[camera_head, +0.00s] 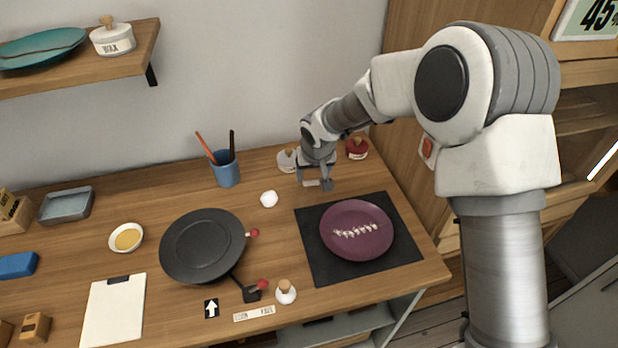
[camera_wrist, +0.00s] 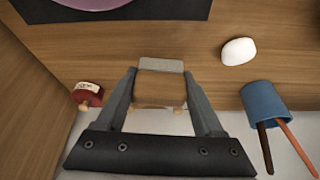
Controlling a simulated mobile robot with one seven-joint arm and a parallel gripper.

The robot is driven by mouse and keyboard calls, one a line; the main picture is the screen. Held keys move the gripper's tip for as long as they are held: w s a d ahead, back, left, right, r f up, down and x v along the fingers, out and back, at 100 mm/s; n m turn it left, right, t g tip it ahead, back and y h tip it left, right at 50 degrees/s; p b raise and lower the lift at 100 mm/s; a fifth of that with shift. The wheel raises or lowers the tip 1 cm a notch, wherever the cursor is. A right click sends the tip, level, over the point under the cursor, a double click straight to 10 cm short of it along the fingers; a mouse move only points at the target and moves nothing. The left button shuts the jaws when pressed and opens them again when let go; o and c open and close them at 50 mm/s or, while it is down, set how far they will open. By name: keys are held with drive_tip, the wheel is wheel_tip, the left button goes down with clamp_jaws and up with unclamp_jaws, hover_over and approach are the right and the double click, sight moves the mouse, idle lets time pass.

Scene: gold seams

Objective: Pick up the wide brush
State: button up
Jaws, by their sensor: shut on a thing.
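The wide brush (camera_wrist: 160,88) shows in the wrist view as a broad tan wooden piece with a grey band at its far end. My gripper (camera_wrist: 160,76) is shut on it, with one finger along each side. In the head view my gripper (camera_head: 315,183) is low over the back of the table, behind the black mat, and a small tan part of the brush (camera_head: 311,183) shows there. Part of the brush is hidden by the fingers. I cannot tell whether it touches the table.
A white jar (camera_head: 287,161) and a red jar (camera_head: 356,148) stand close behind my gripper. A blue cup (camera_head: 227,172) with sticks and a white lump (camera_head: 269,198) are to the left. A purple plate (camera_head: 372,246) lies on the black mat (camera_head: 316,268) in front. A black turntable (camera_head: 195,262) stands farther left.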

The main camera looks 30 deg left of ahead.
drive_tip(key=s+d+r, duration=0.5)
drive_tip(key=d, duration=0.2)
drive_tip(key=shift+s+d+r, duration=0.3)
drive_tip(key=shift+d+r, duration=0.05)
